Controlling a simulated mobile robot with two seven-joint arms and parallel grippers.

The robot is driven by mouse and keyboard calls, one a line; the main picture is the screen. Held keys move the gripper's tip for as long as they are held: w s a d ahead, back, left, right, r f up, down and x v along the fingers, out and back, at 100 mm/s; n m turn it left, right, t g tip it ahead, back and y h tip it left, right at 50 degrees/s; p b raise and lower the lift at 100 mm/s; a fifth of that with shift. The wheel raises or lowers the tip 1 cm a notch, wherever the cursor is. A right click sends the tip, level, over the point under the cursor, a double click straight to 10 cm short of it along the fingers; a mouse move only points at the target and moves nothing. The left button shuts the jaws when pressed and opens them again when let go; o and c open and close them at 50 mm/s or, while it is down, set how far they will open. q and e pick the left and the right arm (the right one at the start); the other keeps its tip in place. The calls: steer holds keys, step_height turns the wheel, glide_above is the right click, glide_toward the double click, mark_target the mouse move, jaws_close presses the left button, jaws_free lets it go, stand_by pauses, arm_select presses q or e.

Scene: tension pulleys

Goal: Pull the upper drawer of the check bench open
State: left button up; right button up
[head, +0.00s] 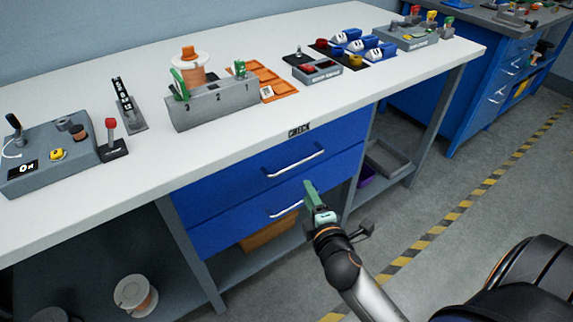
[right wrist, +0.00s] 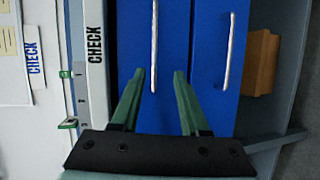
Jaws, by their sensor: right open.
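The check bench (head: 235,135) has a white top, with a CHECK label (head: 299,130) on its front edge. Its blue upper drawer (head: 232,184) looks shut. The drawer's silver handle (head: 295,161) also shows upright in the right wrist view (right wrist: 154,40). The blue lower drawer (head: 232,225) with its own handle (right wrist: 228,52) is below. My right gripper (head: 308,184) has green fingers and is open and empty in front of the drawers. In the right wrist view its fingertips (right wrist: 158,72) lie either side of the upper handle's line; contact does not show. My left gripper is not in view.
A grey spool stand (head: 212,106), a control box (head: 50,155) and several fixtures stand on the bench top. A grey tray (head: 388,160) sits on the low shelf at right. Another blue bench (head: 470,75) stands behind. The floor in front is clear.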

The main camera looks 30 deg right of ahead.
mark_target(298, 165)
steer(key=shift+h, duration=0.3)
steer(key=x, duration=0.8)
steer(key=r+b+x, duration=0.1)
steer(key=x, duration=0.4)
steer(key=shift+w+d, duration=0.1)
jaws_close()
steer(key=shift+f, duration=0.1)
stand_by(0.8)
